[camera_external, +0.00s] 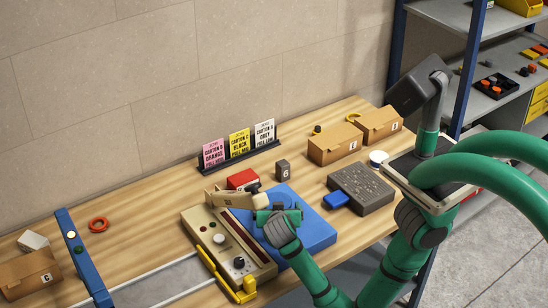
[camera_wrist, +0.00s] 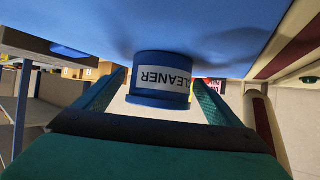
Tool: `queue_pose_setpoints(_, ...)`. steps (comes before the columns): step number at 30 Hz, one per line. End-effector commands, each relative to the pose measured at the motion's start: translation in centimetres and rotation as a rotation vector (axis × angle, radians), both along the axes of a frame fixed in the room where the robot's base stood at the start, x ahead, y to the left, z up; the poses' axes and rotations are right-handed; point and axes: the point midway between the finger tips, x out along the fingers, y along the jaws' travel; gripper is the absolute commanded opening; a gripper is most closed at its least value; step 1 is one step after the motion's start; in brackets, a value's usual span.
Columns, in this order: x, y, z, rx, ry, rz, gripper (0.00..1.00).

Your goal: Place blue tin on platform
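The blue tin (camera_wrist: 160,98), with a white CLEANER label, appears upside down in the wrist view. Its base end meets or nearly meets the blue surface of the platform (camera_wrist: 60,15), and I cannot tell whether it touches. In the external view the blue platform (camera_external: 318,232) lies on the bench, and the tin is hidden by my gripper or too small to tell. My gripper (camera_external: 278,215) is low over the platform's left part. In the wrist view my gripper's (camera_wrist: 160,85) fingers stand apart on either side of the tin, with narrow gaps showing.
A beige control box (camera_external: 228,243) with knobs and yellow fittings stands left of the platform. A red box (camera_external: 243,179) and a grey number block (camera_external: 283,171) stand behind it. A grey perforated block (camera_external: 362,190) and a blue block (camera_external: 335,200) are to the right. Cartons (camera_external: 335,143) stand farther back.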

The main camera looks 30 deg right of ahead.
Motion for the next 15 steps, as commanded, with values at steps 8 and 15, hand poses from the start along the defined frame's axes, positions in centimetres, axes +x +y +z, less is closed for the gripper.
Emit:
queue_pose_setpoints(8, -0.3, 0.3, 0.5, 0.001, -0.002, 0.001, 0.88)
queue_pose_setpoints(15, -3.3, 2.3, 2.6, 0.002, -0.003, 0.004, 0.88)
